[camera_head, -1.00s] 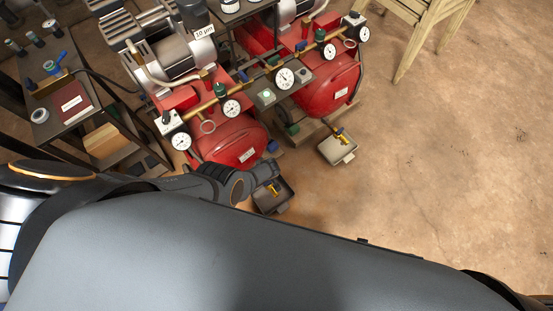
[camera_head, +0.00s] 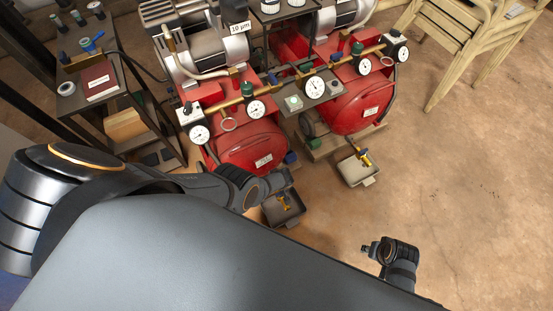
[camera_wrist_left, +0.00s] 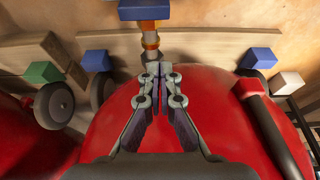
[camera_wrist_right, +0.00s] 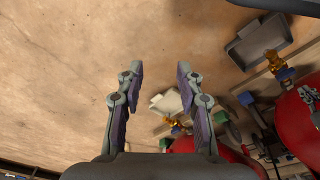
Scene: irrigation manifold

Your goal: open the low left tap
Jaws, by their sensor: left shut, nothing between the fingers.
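The low left tap, small and brass-yellow, shows above a dark tray in the head view (camera_head: 285,203). In the left wrist view a brass fitting (camera_wrist_left: 151,40) with a blue block (camera_wrist_left: 144,11) stands just beyond my fingertips; contact is not clear. My left gripper (camera_wrist_left: 159,70) is shut and empty, in front of the red tank. In the head view its arm reaches to the dark tray's upper edge, and its fingers are hard to make out. My right gripper (camera_wrist_right: 160,70) is open and empty, over bare floor; it shows at the lower right of the head view (camera_head: 367,248).
The dark tray (camera_head: 271,218) and a pale tray (camera_head: 354,177) with another brass tap (camera_head: 364,157) stand on the floor. Red tanks (camera_head: 250,147) and a gauge manifold (camera_head: 285,83) lie behind. A shelf (camera_head: 85,100) stands left, a wooden chair (camera_head: 450,45) right. Floor at right is clear.

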